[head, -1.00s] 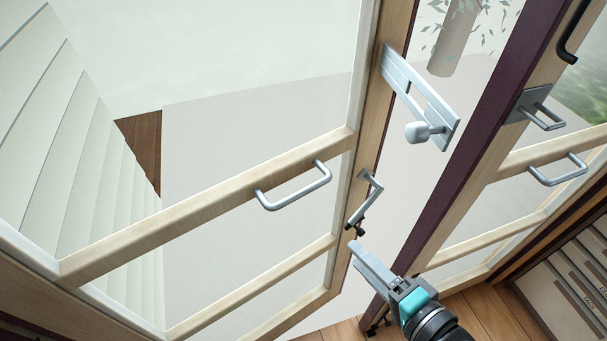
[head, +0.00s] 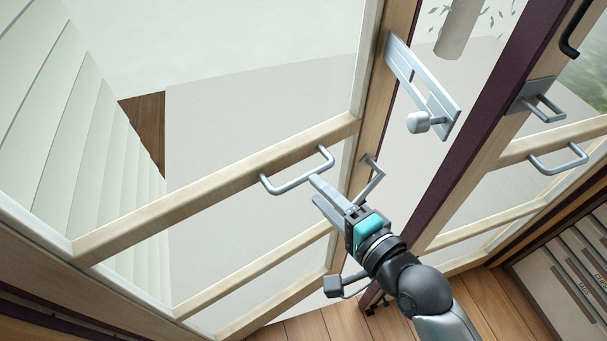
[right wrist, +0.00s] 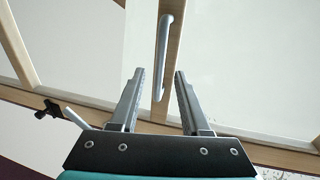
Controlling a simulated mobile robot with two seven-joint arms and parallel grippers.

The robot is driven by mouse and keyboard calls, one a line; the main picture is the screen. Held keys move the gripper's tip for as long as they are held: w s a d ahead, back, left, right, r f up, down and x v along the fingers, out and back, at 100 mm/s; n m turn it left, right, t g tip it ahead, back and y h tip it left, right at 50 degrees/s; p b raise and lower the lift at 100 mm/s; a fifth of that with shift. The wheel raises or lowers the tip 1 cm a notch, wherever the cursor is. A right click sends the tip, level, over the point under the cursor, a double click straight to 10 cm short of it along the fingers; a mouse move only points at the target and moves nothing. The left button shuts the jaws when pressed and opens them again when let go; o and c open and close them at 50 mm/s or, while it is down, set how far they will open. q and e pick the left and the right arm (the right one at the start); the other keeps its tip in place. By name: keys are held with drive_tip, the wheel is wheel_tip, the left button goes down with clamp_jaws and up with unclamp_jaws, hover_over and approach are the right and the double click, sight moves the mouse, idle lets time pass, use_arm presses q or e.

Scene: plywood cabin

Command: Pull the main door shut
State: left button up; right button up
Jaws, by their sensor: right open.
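The main door (head: 215,192) is a glazed door with pale wooden rails, standing ajar from the dark purple post (head: 478,125). A grey U-shaped pull handle (head: 290,184) sits on its middle rail; it shows upright in the right wrist view (right wrist: 165,50). My left gripper is not in view.
A metal latch plate with a knob (head: 420,95) juts from the door's edge. A bent lever handle (head: 372,178) is below it. Another glazed panel with a handle (head: 558,160) stands at right. Drawers (head: 570,262) are at lower right. Wooden floor (head: 310,325) shows below.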

sight(305, 180)
drive_tip(key=shift+x, duration=3)
drive_tip(key=shift+c, duration=0.4)
clamp_jaws()
